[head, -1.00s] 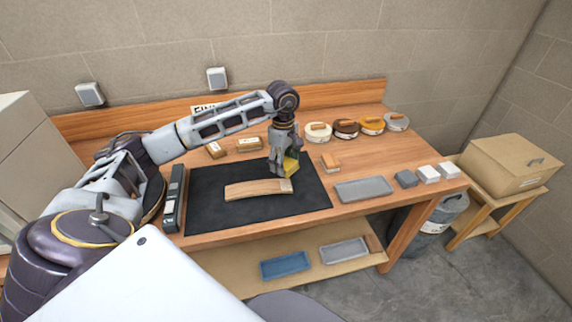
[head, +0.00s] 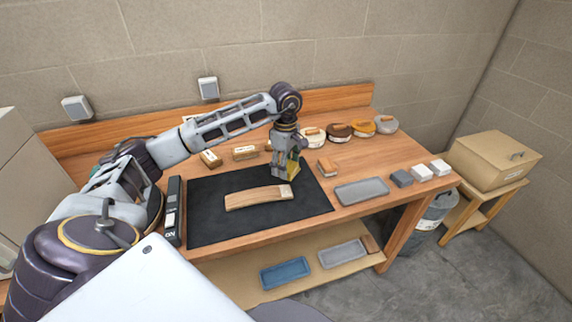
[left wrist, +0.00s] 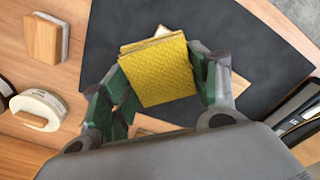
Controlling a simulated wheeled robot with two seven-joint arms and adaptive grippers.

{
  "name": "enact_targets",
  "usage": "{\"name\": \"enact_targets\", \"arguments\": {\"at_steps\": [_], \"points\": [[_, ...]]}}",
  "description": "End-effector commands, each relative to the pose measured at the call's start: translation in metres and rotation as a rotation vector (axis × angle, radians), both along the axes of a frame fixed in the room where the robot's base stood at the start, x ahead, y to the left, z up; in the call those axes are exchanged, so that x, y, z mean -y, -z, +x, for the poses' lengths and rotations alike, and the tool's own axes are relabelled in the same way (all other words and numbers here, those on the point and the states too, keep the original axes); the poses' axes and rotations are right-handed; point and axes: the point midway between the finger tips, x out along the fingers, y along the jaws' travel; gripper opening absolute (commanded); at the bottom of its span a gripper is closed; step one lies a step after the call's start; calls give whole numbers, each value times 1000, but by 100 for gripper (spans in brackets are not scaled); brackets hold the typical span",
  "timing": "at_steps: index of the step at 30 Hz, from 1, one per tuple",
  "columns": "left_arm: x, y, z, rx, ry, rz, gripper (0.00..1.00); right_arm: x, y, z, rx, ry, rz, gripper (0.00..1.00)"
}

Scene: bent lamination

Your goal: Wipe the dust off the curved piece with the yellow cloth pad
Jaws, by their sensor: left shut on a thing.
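The curved piece (head: 258,197) is a bent wooden strip lying on the black mat (head: 215,228). A pale grey patch (head: 286,191) shows at its right end. My left gripper (head: 289,172) points down just behind that end. It is shut on the yellow cloth pad (head: 293,169), which is mostly hidden by the fingers in the head view. In the left wrist view the pad (left wrist: 158,68) sits between the green-padded fingers and hides most of the curved piece. I cannot tell whether the pad touches the piece. My right gripper is out of view.
A wooden-backed block (head: 327,167) and a grey tray (head: 362,190) lie right of the mat. Small blocks (head: 402,178) stand at the right edge, and several round tape-like rolls (head: 338,131) at the back. A long dark tool (head: 173,210) lies left of the mat.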

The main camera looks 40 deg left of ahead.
Motion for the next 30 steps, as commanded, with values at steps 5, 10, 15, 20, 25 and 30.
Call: {"name": "enact_targets", "arguments": {"at_steps": [5, 10, 15, 20, 25, 30], "points": [[0, 0, 0, -1, -12, 1, 41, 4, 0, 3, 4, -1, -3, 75], [0, 0, 0, -1, -12, 0, 41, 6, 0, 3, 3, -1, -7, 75], [0, 1, 0, -1, -12, 0, 41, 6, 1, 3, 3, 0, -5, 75], [1, 10, 1, -1, -10, 0, 41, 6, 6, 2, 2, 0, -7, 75], [4, 25, 2, -1, -5, 0, 41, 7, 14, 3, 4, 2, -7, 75], [6, 41, 3, -3, -1, 0, 41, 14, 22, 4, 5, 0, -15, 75]]}}
